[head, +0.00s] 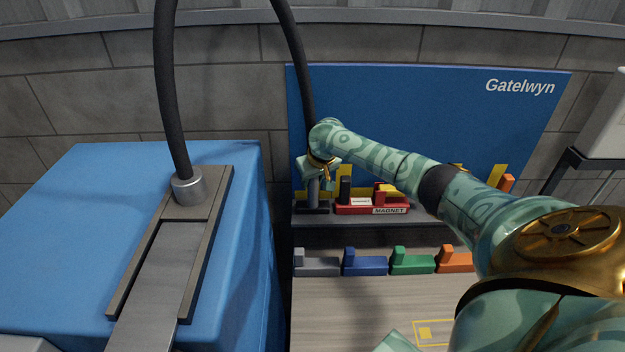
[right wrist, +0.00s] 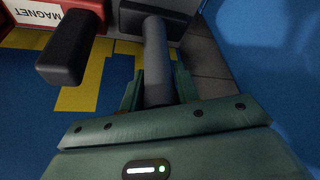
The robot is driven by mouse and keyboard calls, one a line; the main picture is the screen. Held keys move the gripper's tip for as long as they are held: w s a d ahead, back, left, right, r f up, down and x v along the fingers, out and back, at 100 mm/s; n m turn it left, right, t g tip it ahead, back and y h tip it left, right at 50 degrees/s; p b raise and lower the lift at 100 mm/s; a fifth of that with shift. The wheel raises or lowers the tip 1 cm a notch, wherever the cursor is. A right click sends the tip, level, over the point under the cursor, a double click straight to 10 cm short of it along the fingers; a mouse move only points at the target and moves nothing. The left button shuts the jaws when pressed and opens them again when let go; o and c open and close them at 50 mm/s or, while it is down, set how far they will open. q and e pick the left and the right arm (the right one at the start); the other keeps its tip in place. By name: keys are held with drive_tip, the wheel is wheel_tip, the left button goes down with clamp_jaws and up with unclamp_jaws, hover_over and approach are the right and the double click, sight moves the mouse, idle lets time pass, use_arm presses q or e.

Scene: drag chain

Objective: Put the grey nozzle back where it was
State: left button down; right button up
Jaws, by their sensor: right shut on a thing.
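The grey nozzle (head: 313,191) is a grey cylinder at the left end of the shelf below the blue panel. My right gripper (head: 318,176) is around its upper part. In the right wrist view, the nozzle (right wrist: 156,50) lies between the two fingers of the right gripper (right wrist: 158,88), which is shut on it. The nozzle's far end meets a dark holder (right wrist: 183,20), which also shows on the shelf in the head view (head: 312,209). I cannot tell how firmly it sits there. My left gripper is not in view.
A red magnet block (head: 361,209) with a black upright post (head: 345,189) stands close right of the nozzle. Grey (head: 317,264), blue (head: 364,262), green (head: 411,261) and orange (head: 455,260) blocks line the table below. A black hose (head: 168,90) rises from the blue cabinet (head: 70,220).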

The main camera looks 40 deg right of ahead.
drive_tip(key=o, duration=0.9)
drive_tip(key=p+v, duration=0.3)
drive_tip(key=v, duration=0.9)
